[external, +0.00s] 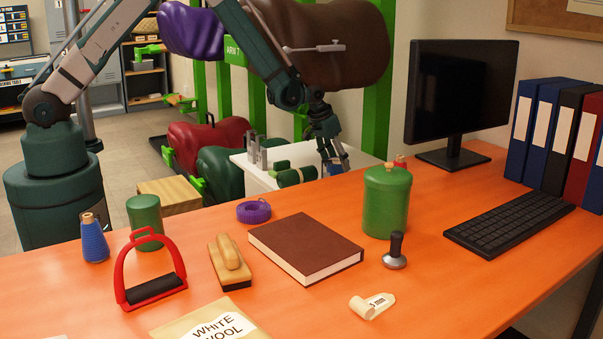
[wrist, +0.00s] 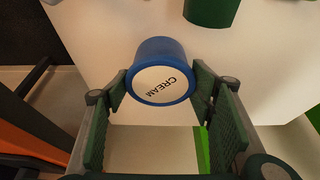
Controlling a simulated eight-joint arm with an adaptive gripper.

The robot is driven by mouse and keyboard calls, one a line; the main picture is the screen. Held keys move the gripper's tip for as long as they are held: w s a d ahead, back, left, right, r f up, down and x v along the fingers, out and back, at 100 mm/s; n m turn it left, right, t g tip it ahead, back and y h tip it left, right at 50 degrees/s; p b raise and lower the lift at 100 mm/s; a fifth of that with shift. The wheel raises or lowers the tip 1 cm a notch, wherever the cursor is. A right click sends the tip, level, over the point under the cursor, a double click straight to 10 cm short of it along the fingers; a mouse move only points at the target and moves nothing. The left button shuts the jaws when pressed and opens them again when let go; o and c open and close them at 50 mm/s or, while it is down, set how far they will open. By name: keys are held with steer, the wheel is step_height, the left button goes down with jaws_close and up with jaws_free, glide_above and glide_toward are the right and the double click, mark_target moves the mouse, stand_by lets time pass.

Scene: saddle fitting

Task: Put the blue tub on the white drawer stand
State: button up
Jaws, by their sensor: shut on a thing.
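The blue tub (wrist: 163,72) has a white lid marked CREAM, and the lid faces the wrist camera. My gripper (wrist: 162,84) is shut on the tub, with one green finger pad on each side. In the external view my gripper (external: 335,160) points down at the right part of the white drawer stand (external: 257,177), behind the desk. The tub is mostly hidden there. The stand's white top (wrist: 100,50) lies behind the tub in the wrist view. I cannot tell whether the tub touches it.
Dark green rolls (external: 295,176) and metal pieces (external: 257,153) stand on the white stand. A green item (wrist: 212,10) shows near the tub. The orange desk in front holds a green canister (external: 386,200), a brown book (external: 305,247) and a monitor (external: 460,95).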

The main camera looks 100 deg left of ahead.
mark_target(335, 161)
steer(key=shift+f, duration=1.15)
steer(key=shift+f+b, duration=0.15)
steer(key=shift+b, duration=0.2)
steer(key=o, duration=1)
steer(key=shift+p+v, duration=1.05)
steer(key=shift+v, duration=2.85)
